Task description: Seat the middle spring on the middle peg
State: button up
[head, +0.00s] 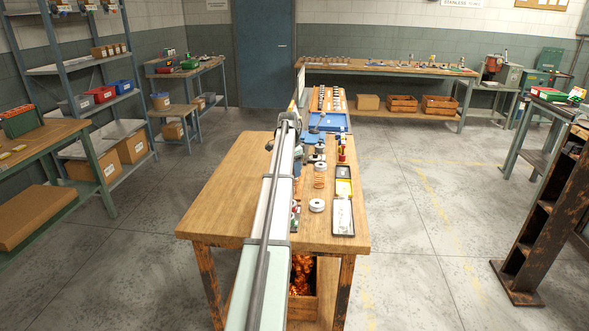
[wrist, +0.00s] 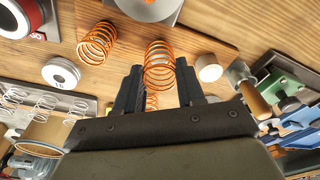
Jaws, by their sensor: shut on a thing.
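In the wrist view my gripper (wrist: 160,85) is shut on a copper coil spring (wrist: 159,62), which stands out between the two dark fingertips. More copper coils show low between the fingers. A second copper spring (wrist: 97,43) stands apart to the left on the wooden surface; a copper spring also shows in the head view (head: 320,181). I cannot make out the middle peg, or whether the held spring is around it. In the head view my arm hides much of the bench's middle, and I cannot make out the gripper there.
A tray of silver springs (head: 342,216) lies at the bench's right edge. Blue and green tooling (wrist: 292,100) is right in the wrist view. The bench's left side (head: 225,205) is clear.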

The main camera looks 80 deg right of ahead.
jog(key=shift+f, duration=0.55)
dwell(0.5)
jog(key=o, duration=0.9)
jog(key=shift+c, duration=0.2)
jog(key=shift+o, duration=0.3)
jog(key=shift+o, duration=1.3)
jog(key=shift+r, duration=0.1)
notch_tip(320, 180, up, 11)
